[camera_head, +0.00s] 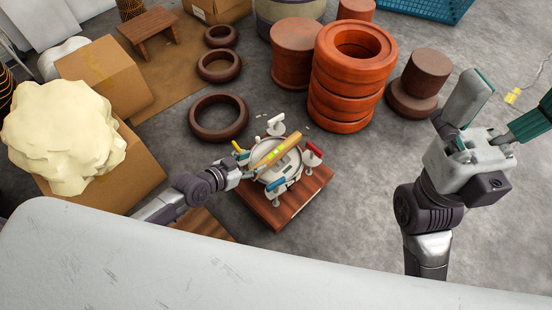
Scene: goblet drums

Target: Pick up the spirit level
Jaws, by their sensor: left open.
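The spirit level (282,151) is a long yellow-tan bar with a bright greenish-yellow patch. It lies slantwise over a round whitish piece (290,172) on a reddish-brown wooden block (310,191). My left gripper (254,166) reaches in from the left, right at the near-left end of the level. Its jaws are open, but small and partly lost among the clutter, so contact with the level cannot be told. My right gripper (512,101) is raised at the right, far from the level, its grey and teal fingers spread and empty.
Small red (313,150) and blue (276,184) items crowd the level. Dark rings (219,135) lie behind, and stacked orange rings (348,100) stand behind right. Cardboard boxes (140,165) and a cream lump (62,135) are at left. Floor right of the block is clear.

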